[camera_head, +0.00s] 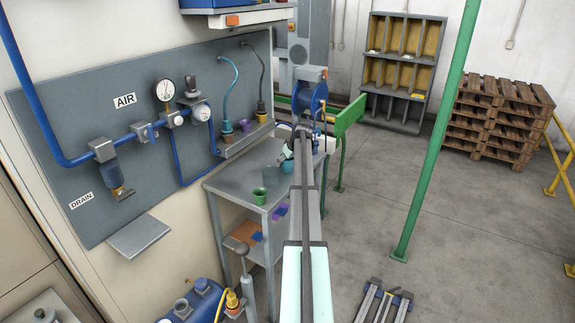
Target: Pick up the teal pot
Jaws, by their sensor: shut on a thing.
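The teal pot (287,153) shows as a small teal shape above the back of the grey workbench, just left of my arm. It looks tilted. My gripper (291,147) is small and partly hidden at the far end of my arm; it is shut on the teal pot. The fingertips and their exact hold are too small to make out. I cannot tell how far the pot is from the bench top.
A grey translucent cup (272,173) and a green cup (259,195) stand on the workbench (231,184). A green post (438,130) rises at the right. The floor to the right is mostly open.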

